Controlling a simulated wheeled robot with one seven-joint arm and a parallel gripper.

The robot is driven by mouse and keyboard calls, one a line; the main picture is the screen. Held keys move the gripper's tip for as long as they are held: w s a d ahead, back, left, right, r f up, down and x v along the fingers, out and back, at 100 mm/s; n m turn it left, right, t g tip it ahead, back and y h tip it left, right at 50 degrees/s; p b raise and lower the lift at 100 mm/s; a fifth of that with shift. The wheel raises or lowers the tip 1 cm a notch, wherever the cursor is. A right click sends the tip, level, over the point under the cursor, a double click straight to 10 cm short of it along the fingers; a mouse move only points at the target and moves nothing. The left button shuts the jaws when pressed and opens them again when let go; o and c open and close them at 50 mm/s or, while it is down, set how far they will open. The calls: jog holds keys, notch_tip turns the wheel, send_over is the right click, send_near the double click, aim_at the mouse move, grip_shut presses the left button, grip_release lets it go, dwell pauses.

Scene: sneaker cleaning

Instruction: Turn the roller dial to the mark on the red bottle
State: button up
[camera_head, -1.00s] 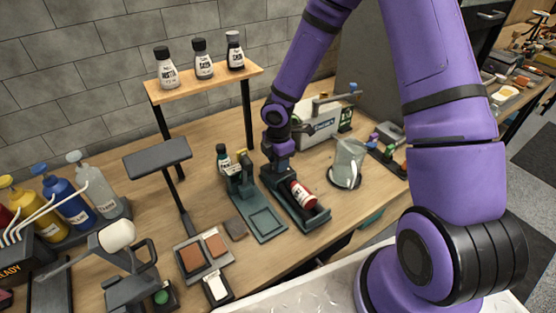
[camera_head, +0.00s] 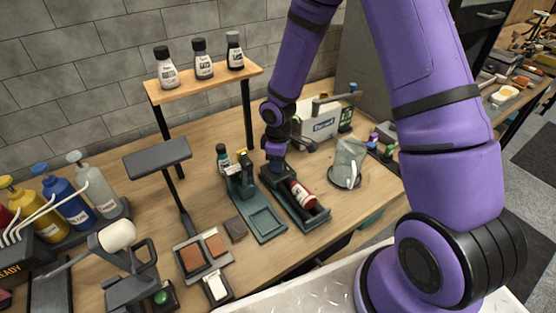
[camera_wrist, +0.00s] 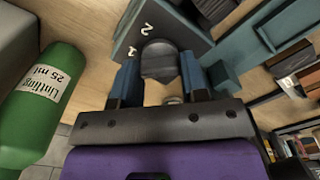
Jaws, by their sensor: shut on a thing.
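The red bottle (camera_head: 302,194) lies tilted in a dark teal roller stand (camera_head: 318,219), its white label partly facing up. My gripper (camera_head: 277,164) is down at the back end of that stand, just behind the bottle. In the wrist view, the two blue fingers of my gripper (camera_wrist: 159,78) are shut on the dark grey roller dial (camera_wrist: 158,58). Beside the dial is a dark plate with white marks (camera_wrist: 146,30), one of which looks like a 2. The red bottle is not clearly seen in the wrist view, so which mark the dial points at cannot be told.
A teal stand (camera_head: 262,222) is left of the roller stand. A glass beaker (camera_head: 347,162) is to the right. A shelf (camera_head: 210,82) with small bottles is behind.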

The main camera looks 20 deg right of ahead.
jog(key=shift+m, duration=1.7)
jog(key=o, duration=0.9)
jog(key=shift+r, duration=0.1)
notch_tip(320, 180, up, 11)
jog(key=shift+f, duration=0.15)
